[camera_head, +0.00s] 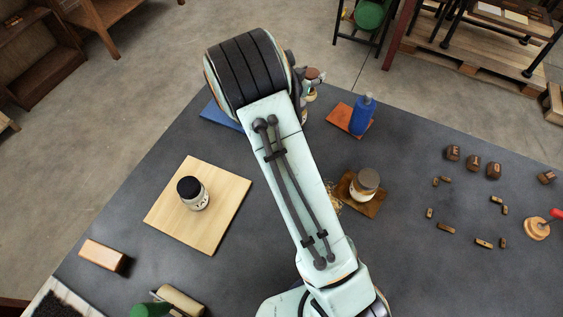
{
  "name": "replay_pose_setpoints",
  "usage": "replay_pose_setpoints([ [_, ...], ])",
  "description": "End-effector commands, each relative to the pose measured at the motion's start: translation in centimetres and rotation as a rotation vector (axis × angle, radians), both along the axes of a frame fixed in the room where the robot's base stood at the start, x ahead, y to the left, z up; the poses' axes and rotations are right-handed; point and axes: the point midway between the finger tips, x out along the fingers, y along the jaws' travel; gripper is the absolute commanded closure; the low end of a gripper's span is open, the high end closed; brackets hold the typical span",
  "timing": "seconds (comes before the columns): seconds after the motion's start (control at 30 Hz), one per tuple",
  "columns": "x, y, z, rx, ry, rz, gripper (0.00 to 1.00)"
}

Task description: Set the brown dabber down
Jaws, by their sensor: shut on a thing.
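A small bottle with a brown top, which looks like the brown dabber (313,75), shows just right of my arm's far end, over the back of the table. My gripper (301,88) is mostly hidden behind my arm, with only dark parts showing beside the bottle. It is shut on the brown dabber. I cannot tell whether the dabber's base touches anything. A blue mat (217,115) lies partly hidden left of my arm. An orange mat (340,114) bears a blue bottle (362,114). A brown mat (376,208) bears a jar with a grey-white lid (366,181).
A black-capped jar (193,194) stands on a pale wooden board (167,217). A wooden block (103,255) and green and tan rollers (180,301) are front left. Several small brown blocks (474,163) and a red-handled tool (537,229) are at right. Bare table shows between mats.

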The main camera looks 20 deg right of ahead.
Motion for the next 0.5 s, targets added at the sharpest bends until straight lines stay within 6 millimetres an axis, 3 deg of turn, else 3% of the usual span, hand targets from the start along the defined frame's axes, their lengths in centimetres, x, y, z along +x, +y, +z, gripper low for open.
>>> replay_pose_setpoints([
  [0.13, -3.0, -1.4, -1.8, -0.005, 0.006, -0.196, 1.00],
  [0.27, -7.4, -2.4, -3.5, -0.008, 0.006, -0.435, 1.00],
  [0.37, -10.6, -1.4, -4.5, -0.008, 0.004, -0.585, 1.00],
  [0.5, -15.0, 2.0, -5.1, -0.008, 0.002, -0.754, 1.00],
])
